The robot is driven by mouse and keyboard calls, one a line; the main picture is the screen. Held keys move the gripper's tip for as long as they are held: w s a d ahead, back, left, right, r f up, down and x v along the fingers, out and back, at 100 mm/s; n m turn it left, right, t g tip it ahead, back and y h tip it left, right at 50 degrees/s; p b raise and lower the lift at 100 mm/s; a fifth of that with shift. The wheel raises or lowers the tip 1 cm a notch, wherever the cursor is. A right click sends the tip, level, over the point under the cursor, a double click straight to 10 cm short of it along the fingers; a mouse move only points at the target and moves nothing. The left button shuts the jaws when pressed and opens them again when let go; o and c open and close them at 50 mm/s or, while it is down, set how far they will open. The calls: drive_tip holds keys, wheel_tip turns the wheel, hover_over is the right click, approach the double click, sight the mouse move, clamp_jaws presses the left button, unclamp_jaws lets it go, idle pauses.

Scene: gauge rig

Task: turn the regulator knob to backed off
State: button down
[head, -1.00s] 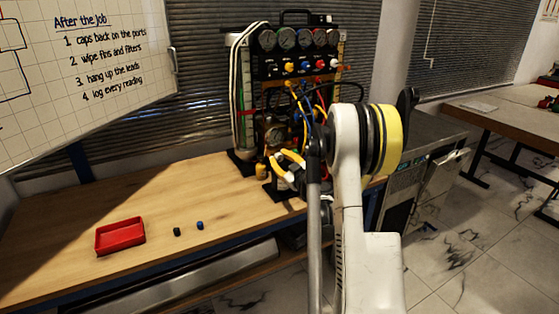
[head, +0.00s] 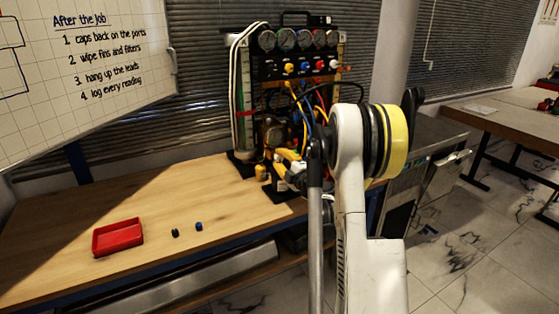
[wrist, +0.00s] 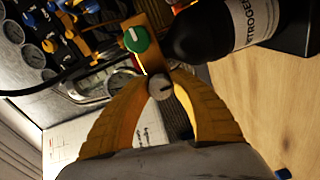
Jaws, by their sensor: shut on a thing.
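In the wrist view, the yellow fingers of my gripper (wrist: 163,82) are closed around a small round grey knob (wrist: 161,89) with a dark pointer line. It appears to be the regulator knob. A green knob (wrist: 137,39) with a white mark sits just beyond it on an orange block, apart from the fingers. In the head view, my gripper (head: 287,160) is at the front of the gauge rig (head: 297,68), low down. The grey knob is hidden there.
A black bottle labelled nitrogen (wrist: 205,35) lies close to the fingers in the wrist view. Hoses hang across the rig above my gripper. A red tray (head: 118,249) and two small dark caps (head: 199,227) lie on the bench, whose left part is mostly clear.

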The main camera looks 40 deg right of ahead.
drive_tip(key=n, duration=0.4)
drive_tip(key=shift+n, duration=0.3)
drive_tip(key=n, duration=0.4)
drive_tip(key=shift+n+b, duration=0.3)
drive_tip(key=shift+b, duration=0.05)
drive_tip(key=n, duration=0.4)
drive_tip(key=shift+r+n, duration=0.1)
drive_tip(key=shift+n, duration=2.1)
drive_tip(key=c, duration=1.4)
unclamp_jaws()
